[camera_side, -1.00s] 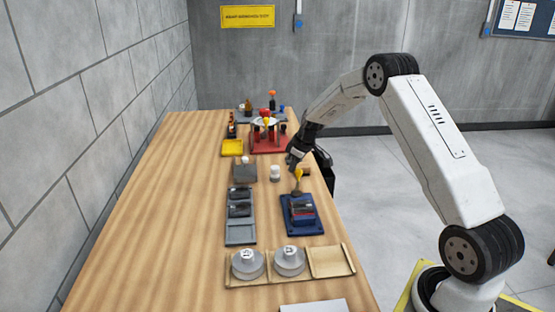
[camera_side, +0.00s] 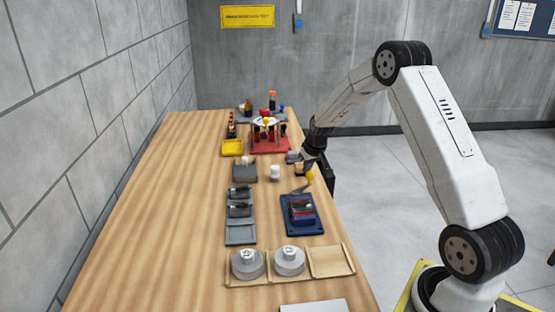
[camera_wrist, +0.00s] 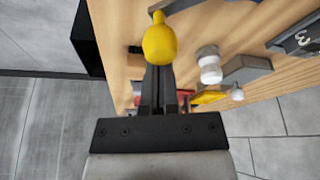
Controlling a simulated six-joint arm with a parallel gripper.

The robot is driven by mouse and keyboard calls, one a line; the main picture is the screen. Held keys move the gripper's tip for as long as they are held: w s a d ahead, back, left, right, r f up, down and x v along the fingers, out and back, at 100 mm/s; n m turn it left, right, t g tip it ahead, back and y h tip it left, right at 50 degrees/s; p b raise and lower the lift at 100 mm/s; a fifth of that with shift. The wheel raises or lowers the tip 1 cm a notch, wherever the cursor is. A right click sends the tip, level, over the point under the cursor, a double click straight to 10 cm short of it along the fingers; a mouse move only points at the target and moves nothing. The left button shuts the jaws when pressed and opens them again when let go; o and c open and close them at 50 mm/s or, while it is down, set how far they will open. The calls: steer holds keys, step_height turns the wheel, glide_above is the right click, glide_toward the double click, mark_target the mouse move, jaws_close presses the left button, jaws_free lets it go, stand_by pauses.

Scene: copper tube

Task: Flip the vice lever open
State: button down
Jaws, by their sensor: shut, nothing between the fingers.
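The vice (camera_side: 302,218) is a blue block with dark and red parts on its top, at the right edge of the table in the side view. Its lever ends in a yellow knob (camera_side: 309,175) and leans to the right, toward the table edge. In the side view my gripper (camera_side: 302,166) is just above and behind the knob.
A white cylinder (camera_side: 275,173) stands left of the knob. Grey trays (camera_side: 240,235) lie left of the vice, and a wooden rack (camera_side: 332,261) with grey round parts lies in front. A red stand (camera_side: 270,146) is farther back. The table's left side is clear.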

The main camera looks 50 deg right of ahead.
steer(key=shift+s+m+h, duration=0.5)
steer(key=shift+s+m, duration=0.5)
steer(key=shift+m, duration=0.5)
steer(key=shift+s+a+m+g+h, duration=0.15)
steer(key=shift+s+m+g, duration=0.1)
steer(key=shift+s+m, duration=0.3)
steer(key=shift+s+a+m+g+h, duration=0.15)
steer(key=shift+s+m+g, duration=0.15)
steer(key=shift+m, duration=0.45)
steer(key=shift+s+a, duration=0.25)
steer(key=shift+s, duration=0.65)
steer(key=shift+f, duration=0.1)
steer(key=shift+w+d, duration=0.5)
steer(key=shift+d, duration=0.4)
steer(key=shift+w+d, duration=0.45)
steer(key=shift+d, duration=0.45)
steer(key=v, duration=1)
steer(key=shift+w+a, duration=0.2)
steer(key=shift+w, duration=0.05)
